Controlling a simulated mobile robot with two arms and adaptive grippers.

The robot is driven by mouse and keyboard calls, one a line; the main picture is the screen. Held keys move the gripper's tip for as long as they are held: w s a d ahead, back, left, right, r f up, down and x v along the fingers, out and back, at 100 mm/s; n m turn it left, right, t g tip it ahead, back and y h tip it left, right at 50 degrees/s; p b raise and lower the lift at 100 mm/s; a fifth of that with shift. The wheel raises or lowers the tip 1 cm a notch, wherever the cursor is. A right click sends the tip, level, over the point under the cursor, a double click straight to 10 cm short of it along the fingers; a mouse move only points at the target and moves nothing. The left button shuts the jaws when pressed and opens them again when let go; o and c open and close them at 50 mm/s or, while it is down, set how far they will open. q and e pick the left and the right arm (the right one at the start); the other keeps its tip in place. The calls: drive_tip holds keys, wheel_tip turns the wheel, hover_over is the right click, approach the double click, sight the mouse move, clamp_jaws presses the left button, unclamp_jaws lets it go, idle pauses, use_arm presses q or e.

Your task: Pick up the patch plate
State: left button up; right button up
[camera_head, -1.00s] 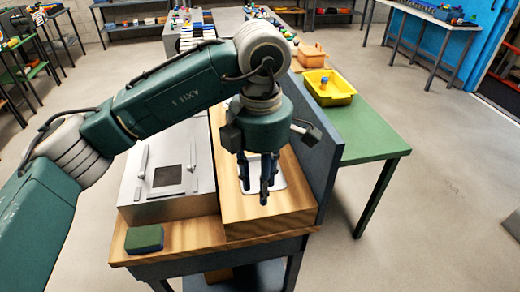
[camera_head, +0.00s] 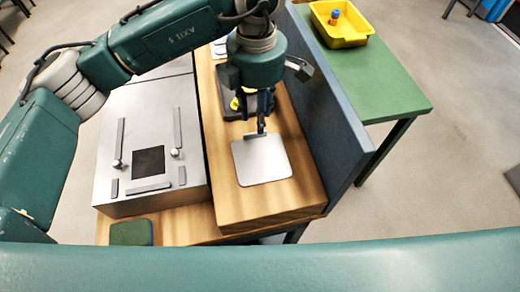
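The patch plate, a light silver square with rounded corners (camera_head: 262,163), appears to lie flat on the raised wooden block (camera_head: 245,206). My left gripper (camera_head: 260,130) points down at the plate's far edge. Its dark fingers overlap that edge in the camera_head view. I cannot tell whether they touch or grip the plate, and the finger gap is not clear. My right gripper is not in view.
A metal box (camera_head: 120,185) with a dark square panel stands left of the block. A green and blue pad (camera_head: 131,232) lies in front of it. A blue-grey upright panel (camera_head: 325,110) borders the block's right side. A yellow bin (camera_head: 342,32) stands on the green table (camera_head: 385,85).

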sight(255, 138)
use_arm(q)
drive_tip(key=f+p, duration=0.1)
drive_tip(key=f, duration=0.2)
drive_tip(key=f+p, duration=0.1)
drive_tip(key=f, duration=0.1)
drive_tip(key=shift+w+a+p, duration=0.1)
drive_tip(key=shift+a+p, duration=0.25)
drive_tip(key=shift+a, duration=0.05)
drive_tip(key=shift+f, duration=0.4)
drive_tip(key=shift+c, duration=0.5)
clamp_jaws()
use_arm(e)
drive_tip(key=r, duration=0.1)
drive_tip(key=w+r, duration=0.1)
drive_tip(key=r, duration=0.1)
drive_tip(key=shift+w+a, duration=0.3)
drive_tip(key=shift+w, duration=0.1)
